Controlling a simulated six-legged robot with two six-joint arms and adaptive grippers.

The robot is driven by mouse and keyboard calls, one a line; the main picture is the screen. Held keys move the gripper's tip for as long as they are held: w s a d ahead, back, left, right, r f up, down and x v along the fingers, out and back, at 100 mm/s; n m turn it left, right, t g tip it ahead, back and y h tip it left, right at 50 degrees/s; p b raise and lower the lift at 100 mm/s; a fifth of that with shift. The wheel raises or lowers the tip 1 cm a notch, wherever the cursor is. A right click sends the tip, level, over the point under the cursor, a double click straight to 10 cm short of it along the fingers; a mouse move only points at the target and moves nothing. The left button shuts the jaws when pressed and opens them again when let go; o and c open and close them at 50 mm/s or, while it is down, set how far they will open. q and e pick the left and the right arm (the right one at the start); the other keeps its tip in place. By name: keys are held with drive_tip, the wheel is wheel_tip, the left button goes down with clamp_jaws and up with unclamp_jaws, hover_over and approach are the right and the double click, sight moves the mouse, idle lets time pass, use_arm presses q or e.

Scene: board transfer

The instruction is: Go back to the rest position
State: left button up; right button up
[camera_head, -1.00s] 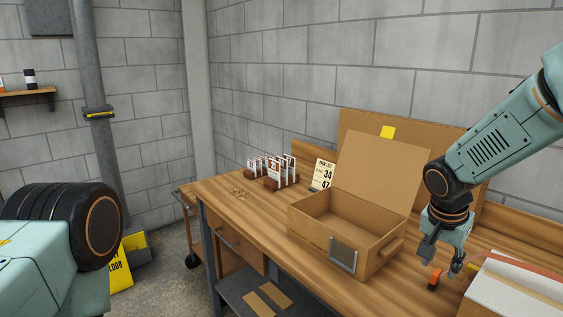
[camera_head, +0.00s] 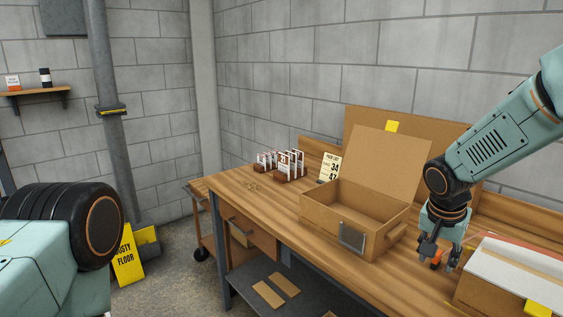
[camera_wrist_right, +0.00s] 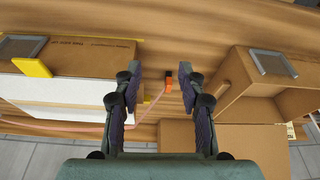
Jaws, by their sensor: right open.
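My right gripper (camera_head: 440,264) hangs fingers down over the right part of the wooden workbench (camera_head: 250,196), between the open cardboard box and the white-topped box. Its fingers are apart and empty in the right wrist view (camera_wrist_right: 160,72). A small orange object (camera_head: 437,258) shows behind the fingers.
The open box (camera_head: 345,207) has its lid raised. The white-topped box (camera_head: 515,266) stands right of the gripper. Card racks (camera_head: 284,176) and a pick list (camera_head: 329,167) stand at the back left of the bench. Yellow floor signs (camera_head: 127,264) stand beyond my left arm.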

drive_tip(key=s+a+f+n+t+y+b, duration=0.1)
drive_tip(key=s+a+f+n+y, duration=0.15)
drive_tip(key=a+f+n, duration=0.4)
drive_tip(key=s+a+f+n+t+y+b, duration=0.1)
drive_tip(key=s+a+f+t+b, duration=0.2)
drive_tip(key=f, duration=0.7)
drive_tip(key=s+f+g+b, duration=0.1)
drive_tip(key=s+f+g, duration=0.1)
drive_tip(key=s+f, duration=0.4)
drive_tip(key=s+f+g+b, duration=0.2)
drive_tip(key=s+f, duration=0.5)
drive_tip(key=s, duration=0.8)
drive_tip(key=s+f+n+g+b, duration=0.1)
drive_tip(key=s+f+g+b, duration=0.1)
drive_tip(key=s+f, duration=0.4)
drive_tip(key=s+h, duration=0.1)
drive_tip(key=s, duration=0.4)
drive_tip(key=shift+s+f+g, duration=0.2)
drive_tip(key=shift+g, duration=0.1)
